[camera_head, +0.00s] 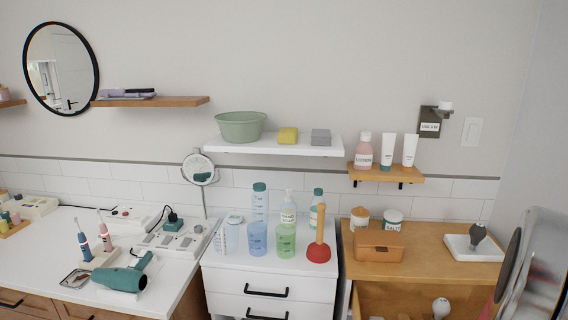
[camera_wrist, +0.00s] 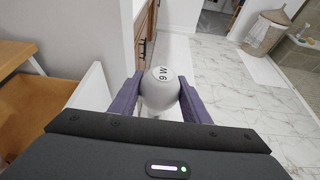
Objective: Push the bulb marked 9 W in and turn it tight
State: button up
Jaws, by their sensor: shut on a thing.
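The white round bulb marked 9 W (camera_wrist: 161,76) is between the two purple fingers of my gripper (camera_wrist: 160,98) in the wrist view. My gripper is shut on its sides, with the marking facing the camera. The bulb's base is hidden. In the head view, a dark wall plate (camera_head: 430,128) with a small label carries a pale fitting (camera_head: 445,107) at the upper right. The label is too small to read surely. I cannot make out my gripper or the held bulb in the head view.
A wall shelf (camera_head: 400,174) with a pink bottle and white tubes sits below the plate. A white tray (camera_head: 490,252) on the wooden cabinet holds a grey bulb-like thing (camera_head: 478,233). Another pale bulb (camera_head: 440,306) lies in the open drawer. A shiny form (camera_head: 532,262) fills the right edge.

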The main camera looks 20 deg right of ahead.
jog(key=shift+w, duration=0.35)
jog(key=w+a+n+t, duration=0.35)
jog(key=w+a, duration=0.25)
jog(key=w, duration=0.4)
jog(key=w+a+n+t, duration=0.35)
jog(key=w+a, duration=0.25)
jog(key=w, duration=0.5)
jog(key=w+a+n+t, duration=0.3)
jog(key=w+a+t, duration=0.25)
jog(key=w, duration=0.45)
jog(key=w+a+n+t+y, duration=0.1)
jog(key=w+a+n+y, duration=0.1)
jog(key=a, duration=1)
jog(key=w+a+n+t+y, duration=0.2)
jog(key=w+a, duration=0.4)
jog(key=a, duration=0.5)
jog(key=w+a+n+t+y, duration=0.2)
jog(key=w+a+n+y, duration=0.2)
jog(key=a, duration=0.8)
jog(key=shift+a+r+n, duration=0.2)
jog(key=shift+a+n, duration=0.15)
jog(key=shift+n, duration=0.25)
jog(key=d, duration=0.7)
